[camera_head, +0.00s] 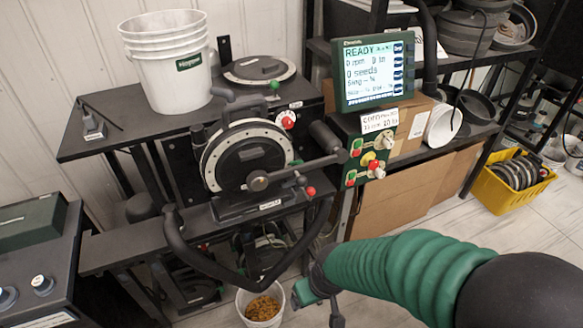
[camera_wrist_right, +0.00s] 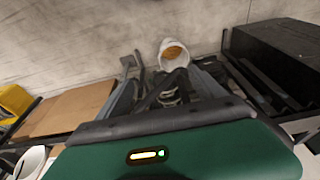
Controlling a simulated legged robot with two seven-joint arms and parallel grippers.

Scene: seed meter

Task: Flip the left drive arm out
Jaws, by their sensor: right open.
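The seed meter (camera_head: 247,160) stands on a black bench, with a round black disc inside a pale ring. A grey drive arm (camera_head: 295,174) crosses the front of the disc, from a round hub at its lower middle to the meter's right side. A dark cylinder (camera_head: 325,138) sits at the right, near the arm's outer end. I cannot tell which part is the left drive arm. My right gripper (camera_head: 321,298) is open and empty, low in front of the bench and below the meter, apart from it. My left gripper is not in view.
A white bucket stack (camera_head: 168,65) stands behind the meter. A screen (camera_head: 374,72) reads READY, above a control box (camera_head: 372,148). A seed cup (camera_head: 262,307) is on the floor; it also shows in the right wrist view (camera_wrist_right: 173,53). A black hose (camera_head: 205,262) loops low in front.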

